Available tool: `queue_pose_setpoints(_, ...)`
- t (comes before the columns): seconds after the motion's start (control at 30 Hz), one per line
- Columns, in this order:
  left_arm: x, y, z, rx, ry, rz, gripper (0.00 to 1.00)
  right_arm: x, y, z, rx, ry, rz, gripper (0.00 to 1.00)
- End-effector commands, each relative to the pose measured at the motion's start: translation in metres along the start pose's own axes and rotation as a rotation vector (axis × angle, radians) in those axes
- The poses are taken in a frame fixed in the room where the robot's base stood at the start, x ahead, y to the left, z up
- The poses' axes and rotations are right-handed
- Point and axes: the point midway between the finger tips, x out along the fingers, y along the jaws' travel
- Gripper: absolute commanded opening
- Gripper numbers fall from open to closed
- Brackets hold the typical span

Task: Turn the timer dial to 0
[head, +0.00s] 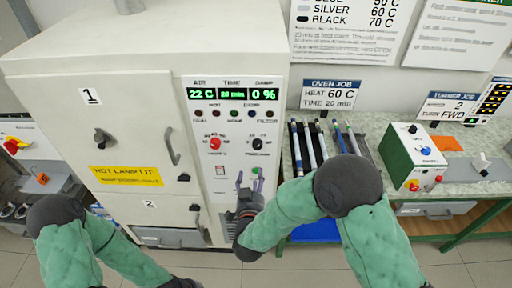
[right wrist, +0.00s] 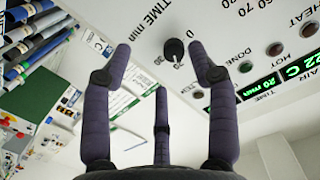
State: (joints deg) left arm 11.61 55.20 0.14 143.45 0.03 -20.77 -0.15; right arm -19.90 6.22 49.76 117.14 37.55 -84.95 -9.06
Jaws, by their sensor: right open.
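The timer dial (head: 257,143) is a black knob on the oven's white control panel, right of a red knob. In the right wrist view the dial (right wrist: 175,50) lies between my spread fingertips, beyond them and apart, with TIME min print beside it. Its pointer is too small to read. The green time display (head: 232,94) reads 20 min. My right gripper (head: 250,178) is open and empty, just below the dial in the head view; in its wrist view the gripper (right wrist: 160,50) shows its purple fingers.
The oven door (head: 120,135) is shut, with a handle beside the panel. The red heat knob (head: 214,143) is close to the dial. Right of the oven, a bench holds several rods (head: 310,145) and a green-and-white control box (head: 413,157).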

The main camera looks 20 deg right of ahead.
Motion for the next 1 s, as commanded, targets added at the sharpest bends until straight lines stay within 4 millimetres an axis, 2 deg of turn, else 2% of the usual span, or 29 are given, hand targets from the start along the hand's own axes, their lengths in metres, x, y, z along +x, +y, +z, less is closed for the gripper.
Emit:
queue_pose_setpoints(0.03,-0.002,0.001,0.0,0.0,-0.001,0.0,0.0,-0.004,-0.003,-0.013,0.005,0.038,0.005,0.59)
queue_pose_setpoints(0.1,-0.003,0.001,0.0,0.0,-0.001,0.0,0.0,-0.007,-0.003,-0.024,0.01,0.077,0.016,0.59)
queue_pose_setpoints(0.27,-0.002,0.001,0.0,0.0,-0.001,0.0,0.0,-0.004,-0.003,-0.033,0.015,0.109,0.027,0.59)
queue_pose_setpoints(0.37,-0.001,0.001,0.0,0.0,-0.001,0.0,0.0,0.007,-0.002,-0.033,0.016,0.109,0.029,0.59)
queue_pose_setpoints(0.8,0.002,-0.001,0.0,0.0,0.0,0.0,0.0,0.08,0.0,-0.04,0.014,0.107,0.027,0.59)
queue_pose_setpoints(1.0,0.003,-0.001,0.0,0.0,0.0,0.0,0.0,0.096,0.0,-0.042,0.014,0.106,0.025,0.59)
